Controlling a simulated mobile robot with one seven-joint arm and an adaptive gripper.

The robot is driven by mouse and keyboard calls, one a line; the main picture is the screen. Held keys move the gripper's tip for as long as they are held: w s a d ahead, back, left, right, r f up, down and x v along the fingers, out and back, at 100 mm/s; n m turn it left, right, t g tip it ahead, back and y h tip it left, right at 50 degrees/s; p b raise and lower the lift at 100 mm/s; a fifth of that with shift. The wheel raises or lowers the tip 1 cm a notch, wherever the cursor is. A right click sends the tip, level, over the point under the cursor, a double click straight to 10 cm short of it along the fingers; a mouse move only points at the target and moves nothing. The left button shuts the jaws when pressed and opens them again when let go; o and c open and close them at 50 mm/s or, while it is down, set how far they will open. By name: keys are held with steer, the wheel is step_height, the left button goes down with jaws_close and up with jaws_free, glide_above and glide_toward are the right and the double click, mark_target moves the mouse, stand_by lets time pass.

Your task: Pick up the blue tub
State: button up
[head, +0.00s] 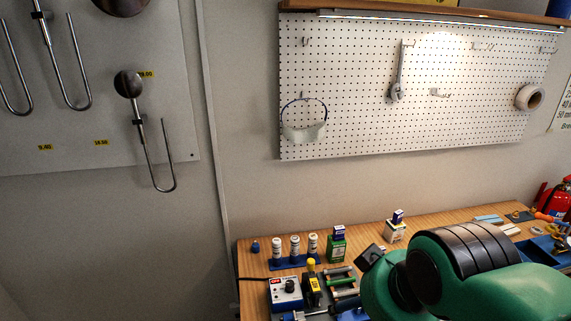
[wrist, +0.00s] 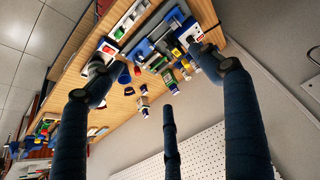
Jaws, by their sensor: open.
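A small dark blue tub (head: 255,246) stands on the wooden bench at its left end in the head view, apart from the blue rack. I cannot pick it out surely in the wrist view, where a finger may hide it. My gripper (wrist: 155,66) is open in the wrist view, its dark fingers spread wide with nothing between them. The bench and its small goods lie beyond the fingers, in a tilted picture. In the head view my green arm covers the front right of the bench, and the fingers do not show clearly.
Three white bottles stand in a blue rack (head: 295,263) right of the tub. A green box (head: 337,249) and a white box (head: 395,232) stand farther right. A control box (head: 286,293) and a yellow-black bottle (head: 311,288) are in front. A pegboard (head: 350,100) hangs behind.

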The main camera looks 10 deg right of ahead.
stand_by(0.3)
steer(key=w+d+f+m+g, duration=0.2)
steer(key=w+d+f, duration=0.2)
steer(key=w+d, duration=0.3)
steer(key=w+d+f+m+g, duration=0.1)
steer(key=w+d+f+m, duration=0.25)
steer(key=w+d, duration=0.45)
steer(key=w+d+f+m+g, duration=0.1)
steer(key=w+d+f, duration=0.2)
steer(key=d+f, duration=0.3)
steer(key=w+d+f+m+g+p, duration=0.1)
steer(key=w+d+f, duration=0.3)
steer(key=f, duration=0.7)
steer(key=shift+w+d+f+m+g+p, duration=0.25)
steer(key=shift+d+m, duration=0.2)
steer(key=shift+d, duration=0.55)
steer(key=shift+s, duration=0.1)
steer(key=shift+f+b, duration=0.55)
steer(key=shift+f, duration=3.7)
steer(key=shift+f, duration=0.1)
